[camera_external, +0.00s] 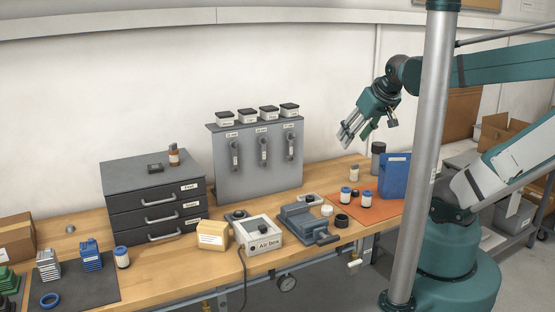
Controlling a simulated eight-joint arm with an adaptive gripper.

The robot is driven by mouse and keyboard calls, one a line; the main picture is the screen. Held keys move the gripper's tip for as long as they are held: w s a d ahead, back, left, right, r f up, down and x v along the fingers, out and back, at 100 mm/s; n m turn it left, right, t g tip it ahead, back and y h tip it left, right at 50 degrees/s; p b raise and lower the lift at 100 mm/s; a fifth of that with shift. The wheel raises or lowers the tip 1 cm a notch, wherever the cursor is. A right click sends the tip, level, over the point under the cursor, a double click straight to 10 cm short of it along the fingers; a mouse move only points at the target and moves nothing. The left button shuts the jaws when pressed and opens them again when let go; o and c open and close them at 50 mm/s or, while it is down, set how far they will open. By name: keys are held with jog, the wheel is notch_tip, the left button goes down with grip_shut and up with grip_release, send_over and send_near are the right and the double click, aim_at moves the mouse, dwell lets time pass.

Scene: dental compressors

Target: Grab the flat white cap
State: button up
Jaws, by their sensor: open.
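A small flat white round cap (327,210) lies on the wooden workbench, between the blue-grey clamp-like device (305,220) and the orange mat (377,212). It looks like the flat white cap, though it is small in this view. My gripper (355,137) is open and empty. It hangs in the air above the back right part of the bench, tilted down to the left, well above and apart from the cap. Nothing covers the cap.
A black ring (342,220) and blue-and-white jars (345,194) stand close right of the cap. A blue bin (392,178) and dark canister (378,157) are farther right. The Air box (258,235), grey valve panel (258,170) and drawer unit (155,200) are left.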

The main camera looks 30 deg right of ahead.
jog(key=shift+w+f+m, duration=0.6)
jog(key=shift+w, duration=0.25)
jog(key=m+g+b, duration=0.6)
jog(key=m+g, duration=0.1)
jog(key=m, duration=0.7)
send_over(327, 207)
jog(key=f, duration=2.5)
jog(key=shift+s+a+f, duration=0.15)
jog(key=shift+a+f, duration=0.1)
jog(key=shift+f, duration=0.05)
jog(key=shift+f+m, duration=0.5)
jog(key=shift+f, duration=0.3)
jog(key=shift+d+f+b, duration=0.1)
jog(key=shift+f+b, duration=0.2)
jog(key=shift+f, duration=1)
jog(key=shift+f, duration=0.15)
jog(key=shift+d+f, duration=0.1)
jog(key=shift+f, duration=2.35)
